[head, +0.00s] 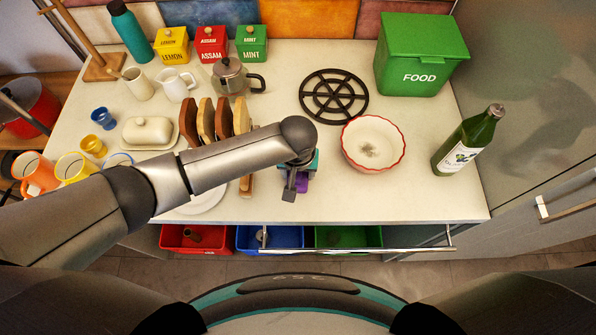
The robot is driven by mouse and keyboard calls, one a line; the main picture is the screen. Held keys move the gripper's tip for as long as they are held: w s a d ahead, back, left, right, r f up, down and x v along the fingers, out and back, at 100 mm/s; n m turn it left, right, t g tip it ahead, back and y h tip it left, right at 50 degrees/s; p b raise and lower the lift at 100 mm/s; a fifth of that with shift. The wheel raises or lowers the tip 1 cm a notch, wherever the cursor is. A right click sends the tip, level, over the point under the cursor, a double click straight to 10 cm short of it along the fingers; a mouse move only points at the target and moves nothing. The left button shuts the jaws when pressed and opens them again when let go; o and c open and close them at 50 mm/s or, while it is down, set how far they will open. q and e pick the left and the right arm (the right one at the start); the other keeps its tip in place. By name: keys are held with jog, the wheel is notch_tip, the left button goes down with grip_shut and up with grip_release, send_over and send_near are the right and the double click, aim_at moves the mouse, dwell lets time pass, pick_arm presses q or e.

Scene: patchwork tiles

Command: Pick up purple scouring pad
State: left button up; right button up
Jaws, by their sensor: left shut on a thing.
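My left arm comes in from the left across the counter. My left gripper (290,194) points down over the front part of the counter and is shut on a small purple thing, the purple scouring pad (301,183). Most of the pad is hidden by the gripper. I cannot tell whether it touches the counter or is held above it. My right gripper is not in view.
A white bowl with a red rim (352,158) stands right of the gripper, with a green bottle (470,140) beyond it. An open drawer with coloured bins (347,237) is below the front edge.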

pick_arm(q)
notch_tip(320, 180, up, 20)
jog(key=p, duration=0.2)
